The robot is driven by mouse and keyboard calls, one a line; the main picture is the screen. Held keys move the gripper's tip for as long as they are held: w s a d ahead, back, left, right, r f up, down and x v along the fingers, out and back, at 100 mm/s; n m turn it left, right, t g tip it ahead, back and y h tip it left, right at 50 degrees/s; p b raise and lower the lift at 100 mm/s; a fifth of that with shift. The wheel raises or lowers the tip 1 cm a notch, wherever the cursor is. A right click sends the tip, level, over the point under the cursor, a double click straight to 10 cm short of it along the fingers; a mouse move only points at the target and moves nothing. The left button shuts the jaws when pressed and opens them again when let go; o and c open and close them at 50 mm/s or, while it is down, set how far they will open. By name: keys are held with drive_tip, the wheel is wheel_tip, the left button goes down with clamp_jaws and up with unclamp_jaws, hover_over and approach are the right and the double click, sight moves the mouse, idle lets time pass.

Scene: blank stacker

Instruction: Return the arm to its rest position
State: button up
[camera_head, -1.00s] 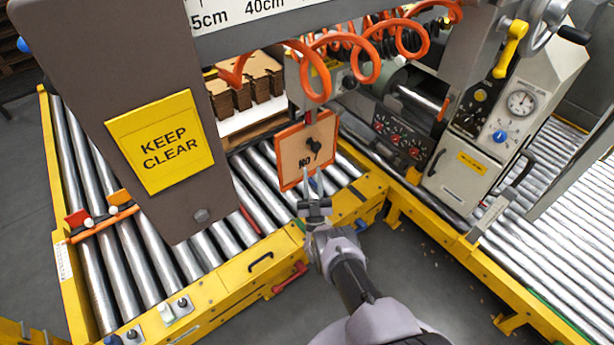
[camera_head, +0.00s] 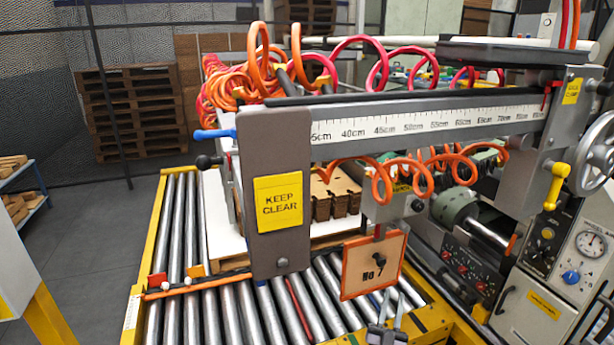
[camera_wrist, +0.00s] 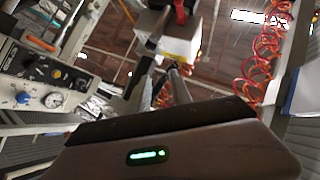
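My gripper (camera_head: 390,308) shows at the bottom of the head view, in front of the roller conveyor and just below the orange-framed No 7 board (camera_head: 373,264). Its two pale fingers point up and stand apart, with nothing seen between them. Most of my arm is out of the picture. In the wrist view the dark gripper body with a green light fills the bottom, and the camera looks up at the machine's coils and the roof.
A grey KEEP CLEAR post (camera_head: 280,155) and a ruler beam (camera_head: 430,122) with orange hoses stand above the rollers (camera_head: 232,310). A control panel with a gauge (camera_head: 590,245) is at right. Brown stacked pieces (camera_head: 337,195) lie behind. Open floor (camera_head: 85,225) is at left.

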drive_tip(key=w+d+r+m+g+h, duration=0.1)
drive_tip(key=w+d+r+m+g, duration=0.15)
drive_tip(key=w+r, duration=0.55)
drive_tip(key=w+d+r+m+g+h, duration=0.1)
drive_tip(key=w+d+r+m+g, duration=0.2)
drive_tip(key=r, duration=0.9)
drive_tip(key=s+a+r+g+y, duration=0.2)
drive_tip(key=a+r+y, duration=0.15)
drive_tip(key=r, duration=0.35)
drive_tip(key=s+a+r+g+y, duration=0.1)
drive_tip(key=a+r+y, duration=0.25)
drive_tip(key=r, duration=0.45)
drive_tip(key=s+a+n+g+y, duration=0.25)
drive_tip(key=s+a, duration=0.25)
drive_tip(key=s, duration=0.7)
drive_tip(key=s+a+n+g+y, duration=0.25)
drive_tip(key=s+a, duration=0.25)
drive_tip(key=s, duration=0.6)
drive_tip(key=s+a+f+n+g+y, duration=0.1)
drive_tip(key=s+f+g, duration=0.2)
drive_tip(key=s, duration=0.9)
drive_tip(key=s+a+f+n+g, duration=0.1)
drive_tip(key=s+f, duration=0.4)
drive_tip(key=s, duration=0.7)
drive_tip(key=shift+s+a+g+y, duration=0.4)
drive_tip(key=shift+a+g, duration=0.35)
drive_tip(key=shift+g, duration=0.3)
